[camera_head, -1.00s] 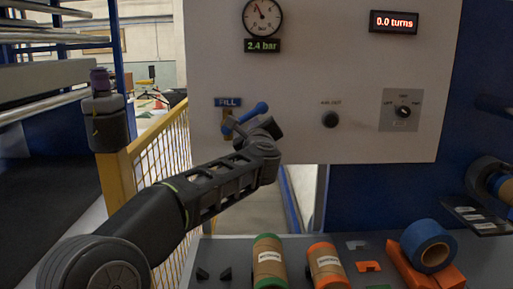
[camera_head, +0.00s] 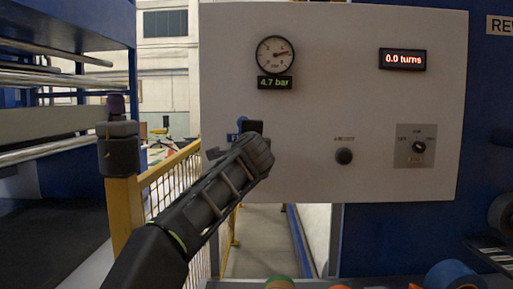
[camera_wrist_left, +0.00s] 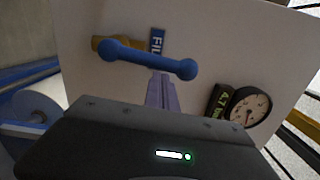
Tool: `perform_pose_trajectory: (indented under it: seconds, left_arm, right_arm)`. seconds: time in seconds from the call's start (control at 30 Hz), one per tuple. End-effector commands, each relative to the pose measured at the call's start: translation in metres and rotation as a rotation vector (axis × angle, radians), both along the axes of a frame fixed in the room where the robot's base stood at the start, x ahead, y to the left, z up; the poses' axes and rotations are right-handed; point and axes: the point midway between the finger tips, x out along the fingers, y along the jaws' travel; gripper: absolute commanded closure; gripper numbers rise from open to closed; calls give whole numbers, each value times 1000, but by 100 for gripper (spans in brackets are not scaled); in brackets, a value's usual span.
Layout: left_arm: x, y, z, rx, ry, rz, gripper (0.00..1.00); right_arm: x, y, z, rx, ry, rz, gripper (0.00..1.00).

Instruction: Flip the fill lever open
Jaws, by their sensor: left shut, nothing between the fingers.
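The fill lever is a blue bar with rounded ends. In the left wrist view the lever (camera_wrist_left: 148,58) crosses just beyond my left gripper's fingertips (camera_wrist_left: 160,76), beside the FILL label (camera_wrist_left: 157,41) and a brass-coloured fitting (camera_wrist_left: 102,43). The fingers are together with nothing between them; I cannot tell whether they touch the bar. In the head view my left gripper (camera_head: 252,130) covers most of the lever; a blue end (camera_head: 242,122) shows above the partly hidden label (camera_head: 232,138). My right gripper is not in view.
The pale panel carries a pressure gauge (camera_head: 275,55), a 4.7 bar display (camera_head: 275,83), a 0.0 turns display (camera_head: 402,59), a black knob (camera_head: 344,156) and a selector switch (camera_head: 418,147). A yellow railing (camera_head: 170,180) stands left. Rolls show at the lower edge.

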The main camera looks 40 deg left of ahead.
Motion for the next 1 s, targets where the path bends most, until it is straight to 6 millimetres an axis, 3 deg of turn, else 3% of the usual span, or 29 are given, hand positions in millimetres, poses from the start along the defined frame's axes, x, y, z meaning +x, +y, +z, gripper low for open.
perform_pose_trajectory:
  seconds: [1.0]
  left_arm:
    - [-7, 10, 4, 2, 0, 4, 100]
  right_arm:
    - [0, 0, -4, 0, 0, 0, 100]
